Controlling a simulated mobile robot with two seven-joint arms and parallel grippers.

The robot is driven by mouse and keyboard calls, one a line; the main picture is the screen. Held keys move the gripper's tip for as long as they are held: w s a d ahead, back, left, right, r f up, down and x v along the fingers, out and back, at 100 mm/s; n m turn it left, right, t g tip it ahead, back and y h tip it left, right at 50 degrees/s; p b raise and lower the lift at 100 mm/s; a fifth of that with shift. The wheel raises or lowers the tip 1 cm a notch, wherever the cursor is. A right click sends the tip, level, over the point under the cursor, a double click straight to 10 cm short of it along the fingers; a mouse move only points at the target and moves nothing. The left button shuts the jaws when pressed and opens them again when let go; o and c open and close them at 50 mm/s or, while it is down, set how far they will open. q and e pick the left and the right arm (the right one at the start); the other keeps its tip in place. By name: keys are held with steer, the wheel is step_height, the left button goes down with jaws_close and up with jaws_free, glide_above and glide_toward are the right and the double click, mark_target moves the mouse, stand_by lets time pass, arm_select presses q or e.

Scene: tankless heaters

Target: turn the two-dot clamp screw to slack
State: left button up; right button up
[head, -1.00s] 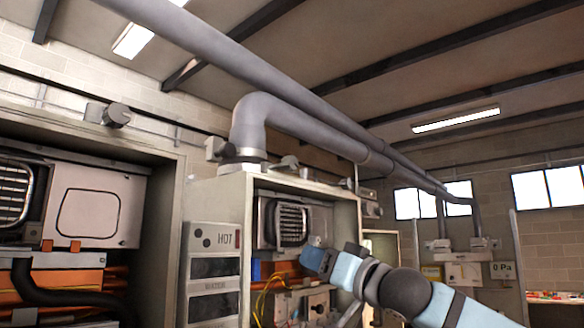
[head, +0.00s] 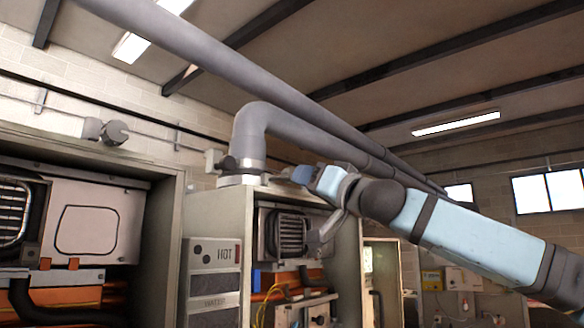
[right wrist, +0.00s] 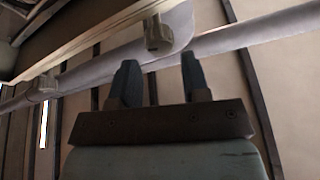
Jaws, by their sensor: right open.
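A grey clamp (head: 240,164) circles the foot of the grey elbow pipe on top of the middle cabinet, with a blocky screw head (head: 213,161) on its left. Another grey screw head (head: 114,132) shows above the left cabinet. I cannot make out dot marks on either. My right gripper (head: 298,174) is raised just right of the pipe clamp, apart from its left screw head. In the right wrist view the gripper (right wrist: 160,82) is open and empty, with a grey knob (right wrist: 158,35) beyond its fingertips; which screw this is, I cannot tell. My left gripper is out of view.
The open middle cabinet (head: 215,208) holds a heater with a dark grille (head: 291,231). The long grey pipe (head: 260,75) runs overhead, above and beside my right arm.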

mark_target(290, 176)
steer(key=p+x, duration=0.1)
steer(key=x, duration=0.4)
steer(key=shift+w+a+r, duration=0.1)
steer(key=shift+a, duration=0.05)
steer(key=c, duration=0.6)
steer(key=n+g+y, duration=0.1)
steer(key=n, duration=0.2)
steer(key=n+g+y, duration=0.1)
steer(key=n, duration=0.2)
steer(key=shift+n+g, duration=0.4)
steer(key=shift+c, duration=0.2)
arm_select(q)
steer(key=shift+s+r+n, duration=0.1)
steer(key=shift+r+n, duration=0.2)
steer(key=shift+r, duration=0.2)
arm_select(e)
steer(key=shift+n+g+y, duration=0.4)
steer(key=shift+n+y, duration=0.2)
steer(key=shift+n, duration=0.2)
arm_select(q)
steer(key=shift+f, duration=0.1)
arm_select(e)
steer(key=o, duration=0.6)
steer(key=shift+o, duration=0.2)
